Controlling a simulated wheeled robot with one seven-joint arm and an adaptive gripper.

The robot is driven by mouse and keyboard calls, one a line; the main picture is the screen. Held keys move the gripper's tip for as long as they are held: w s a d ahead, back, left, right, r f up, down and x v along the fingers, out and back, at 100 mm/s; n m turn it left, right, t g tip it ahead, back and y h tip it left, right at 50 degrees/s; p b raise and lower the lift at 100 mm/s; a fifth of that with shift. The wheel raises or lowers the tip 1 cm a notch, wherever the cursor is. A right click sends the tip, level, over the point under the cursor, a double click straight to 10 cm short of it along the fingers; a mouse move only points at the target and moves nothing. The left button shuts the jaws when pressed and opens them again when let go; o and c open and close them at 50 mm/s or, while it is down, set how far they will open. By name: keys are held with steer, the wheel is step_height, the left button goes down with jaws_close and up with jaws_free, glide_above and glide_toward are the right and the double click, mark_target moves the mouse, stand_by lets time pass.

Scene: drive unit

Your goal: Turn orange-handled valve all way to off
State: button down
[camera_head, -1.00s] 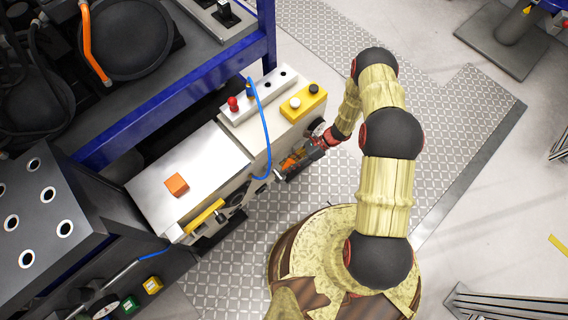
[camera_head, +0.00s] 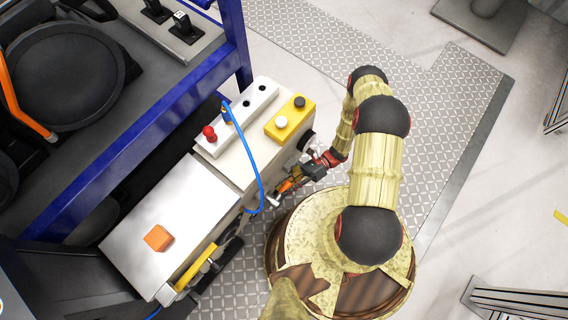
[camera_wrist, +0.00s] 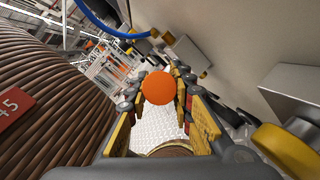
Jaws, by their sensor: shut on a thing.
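The orange valve handle (camera_head: 287,186) is on the side of the white drive unit (camera_head: 190,205), low on the face towards my base. In the wrist view, its round orange end (camera_wrist: 158,88) shows between my two fingers. My gripper (camera_head: 293,183) is shut on this handle, with a finger on each side; it also shows in the wrist view (camera_wrist: 160,92). The valve body behind the handle is mostly hidden, so I cannot tell its exact angle.
A blue cable (camera_head: 257,160) loops down close beside my gripper. A yellow button box (camera_head: 290,119), a red knob (camera_head: 209,132) and an orange block (camera_head: 158,238) are on top of the unit. A blue frame (camera_head: 150,125) stands behind. Patterned floor plate (camera_head: 430,130) is clear to the right.

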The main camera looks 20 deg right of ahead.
steer(key=shift+w, duration=0.1)
stand_by(0.3)
steer(key=c, duration=1.5)
jaws_free()
steer(key=shift+c, duration=0.2)
steer(key=v, duration=1.2)
steer(key=shift+f, duration=0.1)
